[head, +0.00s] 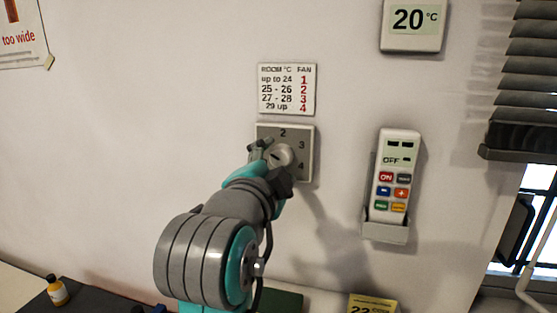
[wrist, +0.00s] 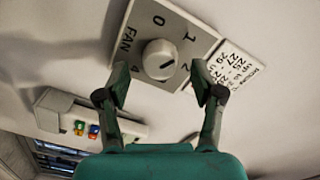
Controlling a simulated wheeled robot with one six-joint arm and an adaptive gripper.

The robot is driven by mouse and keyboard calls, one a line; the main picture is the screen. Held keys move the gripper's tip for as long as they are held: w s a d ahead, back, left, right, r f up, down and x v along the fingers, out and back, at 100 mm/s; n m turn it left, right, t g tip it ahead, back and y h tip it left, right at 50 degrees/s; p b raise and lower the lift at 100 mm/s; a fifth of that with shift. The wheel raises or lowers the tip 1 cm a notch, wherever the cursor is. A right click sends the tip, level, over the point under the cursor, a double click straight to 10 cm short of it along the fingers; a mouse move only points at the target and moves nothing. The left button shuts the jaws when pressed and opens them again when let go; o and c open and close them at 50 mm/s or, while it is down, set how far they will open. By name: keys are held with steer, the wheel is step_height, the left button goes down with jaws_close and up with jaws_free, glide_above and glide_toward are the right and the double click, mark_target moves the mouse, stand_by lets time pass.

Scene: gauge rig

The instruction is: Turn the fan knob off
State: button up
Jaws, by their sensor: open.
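The fan knob (head: 284,155) is a round pale dial on a square grey plate (head: 306,172) on the wall; 2, 3 and 4 show in the head view. In the wrist view the knob (wrist: 158,55) sits near the plate's middle, with 0, 1, 2 and FAN legible. A dark mark on its face seems to slant toward the 1. My gripper (wrist: 160,78) is open and empty, its fingertips spread to either side below the knob, with gaps to it. In the head view my gripper (head: 262,150) covers the plate's left part.
A room-temperature and fan card (head: 287,89) hangs above the plate. A display (head: 412,22) reads 20 °C. A remote (head: 394,175) showing OFF sits in a wall holder to the right. Blinds (head: 530,75) hang at far right. A small bottle (head: 57,291) stands lower left.

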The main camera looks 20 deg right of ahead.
mark_target(281, 157)
steer(key=shift+x, duration=1.2)
steer(key=c, duration=1.1)
steer(key=shift+c, duration=0.2)
steer(key=n, duration=0.5)
steer(key=shift+n, duration=0.4)
steer(key=n, duration=0.6)
